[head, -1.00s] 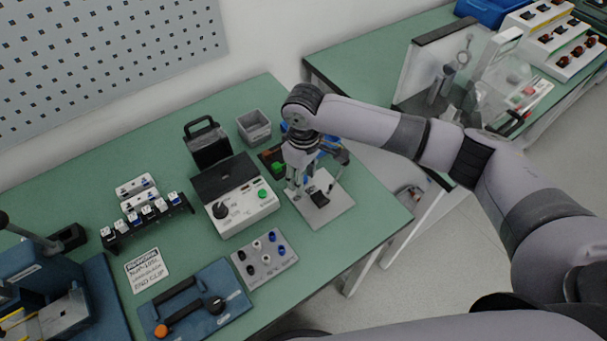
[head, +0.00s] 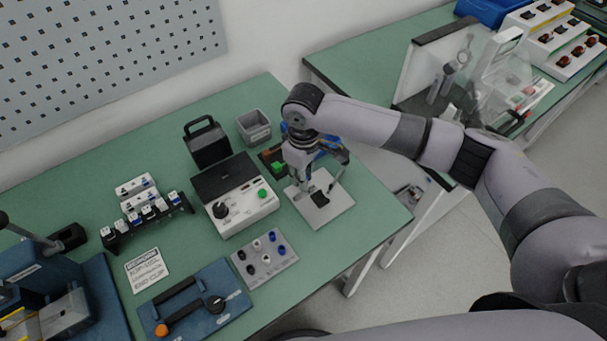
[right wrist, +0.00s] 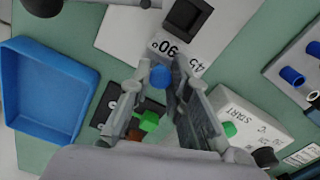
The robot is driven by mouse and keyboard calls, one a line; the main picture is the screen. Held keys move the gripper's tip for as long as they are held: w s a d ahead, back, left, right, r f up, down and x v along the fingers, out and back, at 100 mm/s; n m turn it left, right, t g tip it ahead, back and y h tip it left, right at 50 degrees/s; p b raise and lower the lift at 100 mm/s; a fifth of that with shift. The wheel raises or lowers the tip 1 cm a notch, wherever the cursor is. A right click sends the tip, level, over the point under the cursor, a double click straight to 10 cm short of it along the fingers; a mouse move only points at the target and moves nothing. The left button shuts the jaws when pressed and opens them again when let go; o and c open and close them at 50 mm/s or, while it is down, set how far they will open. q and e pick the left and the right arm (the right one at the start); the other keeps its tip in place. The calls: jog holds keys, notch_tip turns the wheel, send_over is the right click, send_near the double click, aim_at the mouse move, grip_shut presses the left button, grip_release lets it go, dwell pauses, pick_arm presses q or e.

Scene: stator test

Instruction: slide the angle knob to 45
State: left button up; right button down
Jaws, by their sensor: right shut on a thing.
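The angle knob appears as a small blue round knob (right wrist: 160,77) in the right wrist view, beside a white label with 90 and 45 (right wrist: 178,55). My right gripper (right wrist: 164,72) has its fingers close on both sides of the blue knob and is shut on it. In the head view my right gripper (head: 308,186) points down over a pale plate (head: 332,212) on the green bench. A black block (head: 320,199) stands on that plate. The fingers and wrist hide the knob in the head view. My left gripper is not in view.
A control box with a green button (head: 262,193) stands left of the plate, with a grey panel of knobs (head: 264,257) in front. A blue tray (right wrist: 45,100) and grey bin (head: 254,127) are close by. The bench's right edge is near the plate.

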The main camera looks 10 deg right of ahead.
aim_at(293, 191)
dwell(0.3)
jog(key=shift+s+a+r+p, duration=0.15)
jog(key=shift+a+p, duration=0.15)
jog(key=shift+p, duration=0.15)
jog(key=shift+s+a+r+p, duration=0.1)
jog(key=shift+s+a+p, duration=0.25)
jog(key=shift+a+p, duration=0.5)
jog(key=shift+a, duration=0.2)
jog(key=shift+f, duration=0.25)
jog(key=c, duration=1.5)
grip_release()
jog(key=shift+s, duration=0.1)
jog(key=shift+o, duration=0.2)
